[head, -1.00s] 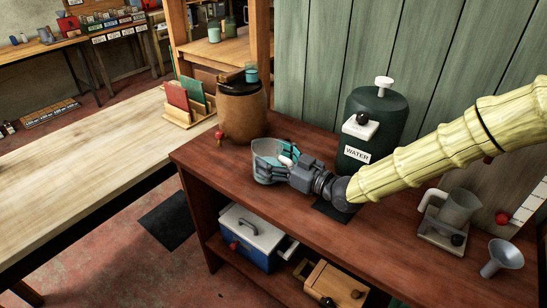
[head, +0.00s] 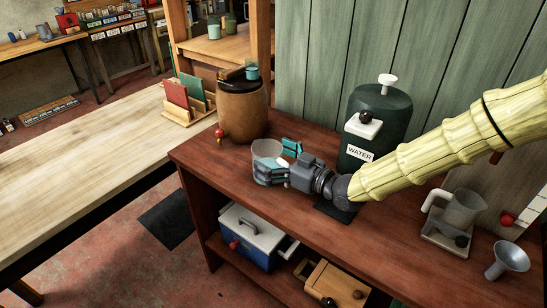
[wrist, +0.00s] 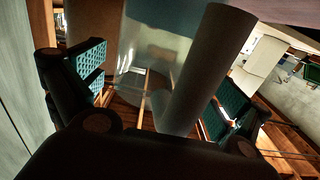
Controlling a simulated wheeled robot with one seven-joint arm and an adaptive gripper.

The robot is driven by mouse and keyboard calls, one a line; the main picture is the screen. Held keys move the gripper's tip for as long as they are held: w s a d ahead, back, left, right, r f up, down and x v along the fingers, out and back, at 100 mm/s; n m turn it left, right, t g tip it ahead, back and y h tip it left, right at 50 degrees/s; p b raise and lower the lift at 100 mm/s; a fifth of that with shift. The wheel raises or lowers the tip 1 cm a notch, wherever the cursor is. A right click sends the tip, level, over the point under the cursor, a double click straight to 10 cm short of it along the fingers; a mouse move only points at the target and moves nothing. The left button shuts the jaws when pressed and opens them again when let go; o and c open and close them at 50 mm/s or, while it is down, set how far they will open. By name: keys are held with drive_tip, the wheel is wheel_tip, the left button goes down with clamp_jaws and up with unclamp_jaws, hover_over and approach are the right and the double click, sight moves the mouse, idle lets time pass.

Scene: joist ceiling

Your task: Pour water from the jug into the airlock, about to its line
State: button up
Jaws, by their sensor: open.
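A clear, see-through jug (head: 264,151) stands upright on the dark red-brown bench, left of the water tank. My gripper (head: 281,159) is open at its right side, with teal-padded fingers apart near the jug's pale handle. In the wrist view the jug's clear wall (wrist: 140,65) and thick upright handle (wrist: 203,75) lie between the two spread fingers (wrist: 160,95). I cannot tell whether a finger touches it. The water level in the jug cannot be made out. I cannot pick out the airlock with certainty.
A green tank (head: 381,125) labelled WATER stands behind my gripper. A brown crock (head: 241,108) with a red tap, a small teal cup (head: 252,72) on its lid, stands at the back left. Another clear jug (head: 462,210) and a grey funnel (head: 509,257) are at the right.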

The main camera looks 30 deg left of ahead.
wheel_tip(320, 180, up, 10)
drive_tip(key=shift+w+d+r, duration=0.1)
drive_tip(key=shift+w+d, duration=0.05)
idle(0.4)
